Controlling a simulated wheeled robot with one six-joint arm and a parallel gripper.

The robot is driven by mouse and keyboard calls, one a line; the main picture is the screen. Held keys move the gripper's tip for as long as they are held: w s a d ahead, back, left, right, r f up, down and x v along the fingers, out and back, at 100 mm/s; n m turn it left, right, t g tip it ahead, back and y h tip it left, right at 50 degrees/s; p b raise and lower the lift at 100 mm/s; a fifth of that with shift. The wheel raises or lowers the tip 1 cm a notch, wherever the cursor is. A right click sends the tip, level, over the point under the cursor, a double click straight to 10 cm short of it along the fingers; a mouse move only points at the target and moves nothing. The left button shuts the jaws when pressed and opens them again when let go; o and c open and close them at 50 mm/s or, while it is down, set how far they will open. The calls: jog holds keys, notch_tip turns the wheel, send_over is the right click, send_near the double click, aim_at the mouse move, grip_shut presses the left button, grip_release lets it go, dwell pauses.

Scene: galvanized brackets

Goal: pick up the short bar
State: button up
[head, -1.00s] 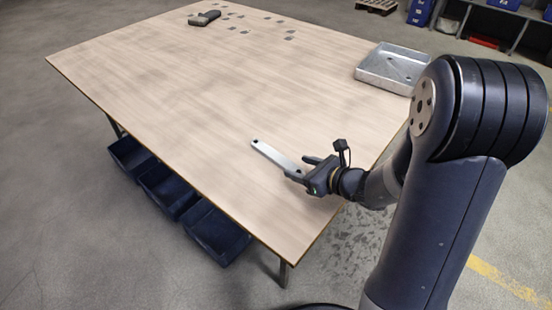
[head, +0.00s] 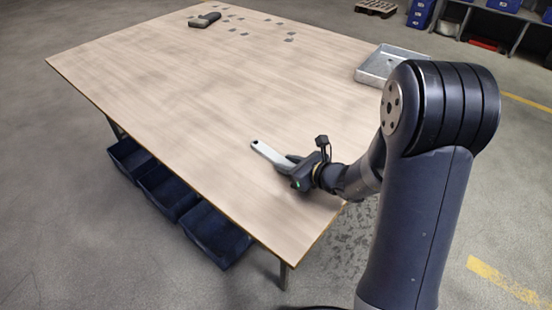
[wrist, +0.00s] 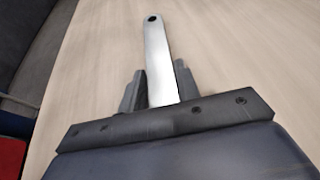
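The short bar (head: 266,152) is a flat silver strip with a hole near its far end, lying on the wooden table near the front edge. It also shows in the wrist view (wrist: 157,55), running away from the gripper. My gripper (head: 285,165) is at the near end of the bar, low over the table. The near end of the bar is hidden behind the gripper body.
The wooden table (head: 190,95) is mostly clear. A metal tray (head: 374,78) stands at its right edge. A dark tool (head: 205,20) and several small grey pieces (head: 240,32) lie at the far end. Dark blue bins (head: 213,235) sit under the front edge.

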grip_shut()
